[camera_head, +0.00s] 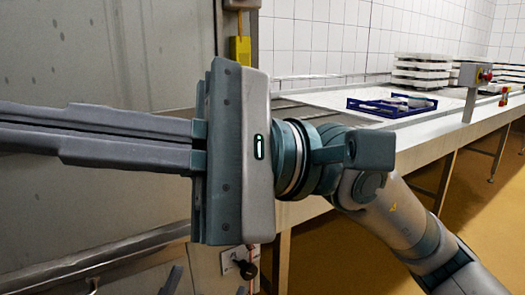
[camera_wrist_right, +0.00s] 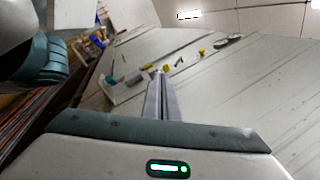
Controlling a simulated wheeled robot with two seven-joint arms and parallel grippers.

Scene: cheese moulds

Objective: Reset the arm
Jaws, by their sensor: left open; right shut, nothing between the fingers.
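My right gripper (camera_head: 100,140) fills the left and middle of the head view, its arm coming in from the lower right. Its two long fingers lie together, point left and run out of the picture. In the right wrist view its fingers (camera_wrist_right: 161,95) are also shut, with nothing between them. My left gripper (camera_head: 132,284) shows only as two dark fingertips at the bottom left edge of the head view. They stand apart and hold nothing visible; the rest of it is out of the picture.
A long counter (camera_head: 440,125) runs back right, bearing a blue crate (camera_head: 391,106), stacked white moulds (camera_head: 421,72) and a control box with a red button (camera_head: 475,75). A grey metal panel (camera_head: 160,50) is at left. Yellow floor (camera_head: 330,260) is clear at right.

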